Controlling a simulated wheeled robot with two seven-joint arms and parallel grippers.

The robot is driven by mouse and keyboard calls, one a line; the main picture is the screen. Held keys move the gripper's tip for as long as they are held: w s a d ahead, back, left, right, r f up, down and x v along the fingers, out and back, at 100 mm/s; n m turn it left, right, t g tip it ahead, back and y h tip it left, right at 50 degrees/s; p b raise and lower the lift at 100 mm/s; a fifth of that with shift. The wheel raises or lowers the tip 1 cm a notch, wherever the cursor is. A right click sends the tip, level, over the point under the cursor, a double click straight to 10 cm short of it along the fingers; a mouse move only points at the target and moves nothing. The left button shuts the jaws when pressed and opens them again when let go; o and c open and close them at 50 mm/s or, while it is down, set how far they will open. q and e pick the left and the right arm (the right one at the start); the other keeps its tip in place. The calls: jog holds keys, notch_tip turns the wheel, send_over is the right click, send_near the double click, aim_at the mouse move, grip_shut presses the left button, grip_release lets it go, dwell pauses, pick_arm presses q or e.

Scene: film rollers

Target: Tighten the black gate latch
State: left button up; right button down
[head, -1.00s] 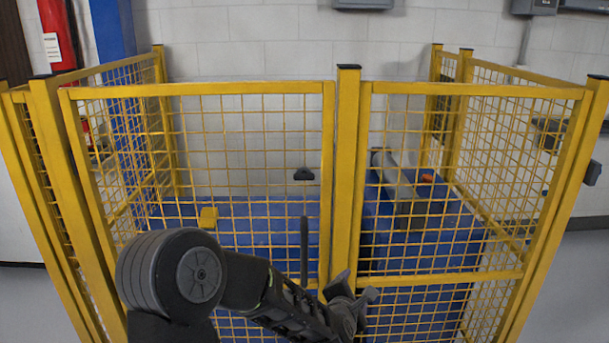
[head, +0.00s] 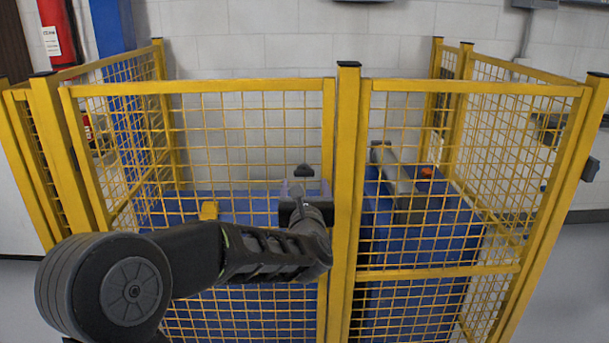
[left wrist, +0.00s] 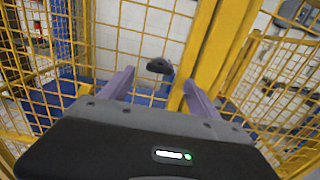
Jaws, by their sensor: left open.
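The black gate latch (head: 304,171) is a small dark knob at the right side of the left mesh gate panel, left of the yellow centre post. In the left wrist view the latch (left wrist: 159,65) shows beyond and between my two fingertips, which are spread apart. My left gripper (head: 303,190) is just below the latch in the head view, in front of the mesh, open and empty. A gap shows between fingers and latch in the left wrist view. The gripper hides the mesh below the latch. My right gripper is in neither view.
The yellow centre post (head: 345,190) stands close right of the gripper. Yellow mesh fencing encloses blue boxes and a grey cylindrical part (head: 390,168). A yellow block (head: 208,211) shows behind the left panel. A red extinguisher (head: 57,30) hangs at the far left.

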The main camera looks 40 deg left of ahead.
aim_at(305, 174)
pick_arm(q)
jog(key=p+x, duration=0.1)
jog(key=x, duration=0.4)
jog(key=shift+w+p, duration=0.1)
jog(key=shift+p, duration=0.25)
jog(key=shift+w+a, duration=0.3)
jog(key=shift+c, duration=0.3)
jog(key=c, duration=1.3)
